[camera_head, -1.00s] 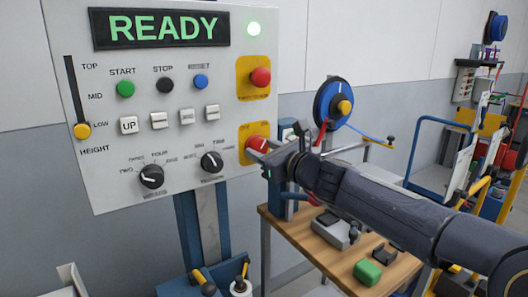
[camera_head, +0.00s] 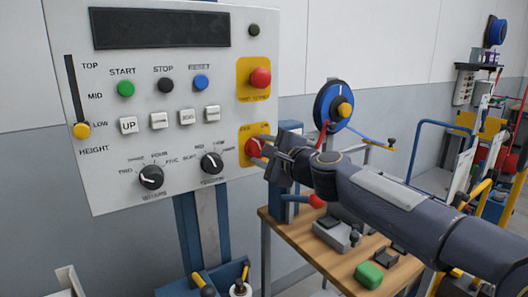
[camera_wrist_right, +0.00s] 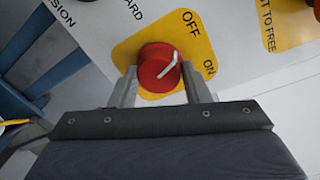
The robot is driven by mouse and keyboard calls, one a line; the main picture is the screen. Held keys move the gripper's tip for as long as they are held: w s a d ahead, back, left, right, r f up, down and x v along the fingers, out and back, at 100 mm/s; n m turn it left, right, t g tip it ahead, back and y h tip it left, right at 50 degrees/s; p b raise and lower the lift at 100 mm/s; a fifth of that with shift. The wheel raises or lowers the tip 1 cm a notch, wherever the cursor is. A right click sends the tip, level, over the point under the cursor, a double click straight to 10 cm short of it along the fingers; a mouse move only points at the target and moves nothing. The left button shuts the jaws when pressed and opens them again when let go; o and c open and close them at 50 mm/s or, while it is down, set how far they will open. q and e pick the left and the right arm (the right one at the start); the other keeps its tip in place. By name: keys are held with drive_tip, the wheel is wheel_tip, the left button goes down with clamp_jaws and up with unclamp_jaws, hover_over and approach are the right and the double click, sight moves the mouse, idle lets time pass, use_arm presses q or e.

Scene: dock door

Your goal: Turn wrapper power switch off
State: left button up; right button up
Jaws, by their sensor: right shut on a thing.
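The wrapper power switch is a red rotary knob (camera_head: 254,148) on a yellow plate (camera_head: 247,160) at the control panel's lower right. In the right wrist view the knob (camera_wrist_right: 157,68) has a white pointer line directed toward the OFF label (camera_wrist_right: 190,18), with ON beside it. My right gripper (camera_head: 262,150) is shut on this knob, one finger on each side; the fingers also show in the right wrist view (camera_wrist_right: 160,85). The panel's display (camera_head: 160,28) is dark, and the round lamp (camera_head: 254,30) is unlit. My left gripper is not in view.
A red stop button (camera_head: 261,77) sits above the switch. Other buttons, two black knobs (camera_head: 151,177) and a yellow-tipped height slider (camera_head: 82,130) fill the panel. A wooden bench (camera_head: 345,263) with small items stands below my right arm.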

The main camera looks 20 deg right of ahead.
drive_tip(key=n, duration=0.4)
drive_tip(key=shift+h, duration=0.3)
drive_tip(key=shift+n, duration=0.4)
drive_tip(key=o, duration=1)
drive_tip(key=s+d, duration=0.1)
drive_tip(key=s, duration=0.6)
drive_tip(key=shift+s+r, duration=0.35)
